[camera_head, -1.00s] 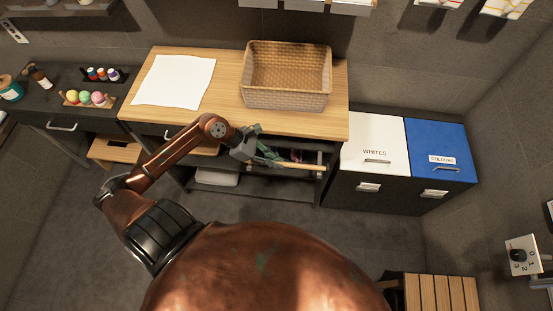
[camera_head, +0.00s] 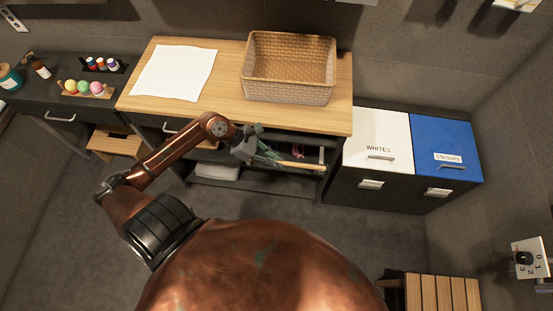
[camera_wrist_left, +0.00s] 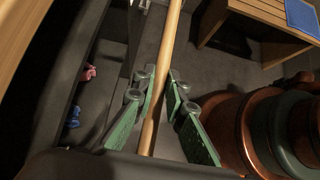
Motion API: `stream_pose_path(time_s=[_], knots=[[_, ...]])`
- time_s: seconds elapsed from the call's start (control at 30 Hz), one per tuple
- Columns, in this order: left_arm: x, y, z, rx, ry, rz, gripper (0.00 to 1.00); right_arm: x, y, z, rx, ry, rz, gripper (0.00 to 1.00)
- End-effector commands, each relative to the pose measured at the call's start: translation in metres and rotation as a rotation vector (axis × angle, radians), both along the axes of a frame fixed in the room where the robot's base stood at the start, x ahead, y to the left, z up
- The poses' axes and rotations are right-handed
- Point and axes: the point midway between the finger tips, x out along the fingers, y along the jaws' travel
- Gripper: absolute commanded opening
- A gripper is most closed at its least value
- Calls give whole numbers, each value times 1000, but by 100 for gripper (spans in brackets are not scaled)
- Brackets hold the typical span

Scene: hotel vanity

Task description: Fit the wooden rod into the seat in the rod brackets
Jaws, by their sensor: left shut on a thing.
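The wooden rod (camera_head: 303,165) is a light, slim bar held in front of the open shelf space under the wooden counter. In the head view it points right, nearly level. My left gripper (camera_head: 268,154) is shut on the rod. In the left wrist view, the green fingers of my left gripper (camera_wrist_left: 160,82) lie on either side of the rod (camera_wrist_left: 169,38), which runs on past the fingertips to the top edge. I cannot make out the rod brackets or their seat in either view. My right gripper is not in view.
A wicker basket (camera_head: 288,92) and a white cloth (camera_head: 174,72) lie on the counter (camera_head: 226,94). The white bin (camera_head: 376,141) and blue bin (camera_head: 446,148) stand to the right. A slatted wooden stool (camera_head: 442,292) stands at lower right. Floor between is clear.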

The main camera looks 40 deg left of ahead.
Motion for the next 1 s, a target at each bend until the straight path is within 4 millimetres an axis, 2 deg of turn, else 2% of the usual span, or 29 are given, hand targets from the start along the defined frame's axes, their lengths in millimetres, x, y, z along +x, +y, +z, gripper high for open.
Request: stream_pose_path(time_s=[0.07, 0.1, 0.4, 0.77, 1.0], knots=[[0, 0, 1, -1, -1, 0, 0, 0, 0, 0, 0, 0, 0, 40], [0, 0, 1, -1, -1, 0, 12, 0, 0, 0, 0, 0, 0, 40], [0, 0, 0, 0, 0, 0, 32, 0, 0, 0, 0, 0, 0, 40], [-3, 4, 4, 2, 1, 0, 32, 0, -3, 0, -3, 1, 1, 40], [-19, 30, 33, 4, 4, 1, 32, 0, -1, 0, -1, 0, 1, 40]])
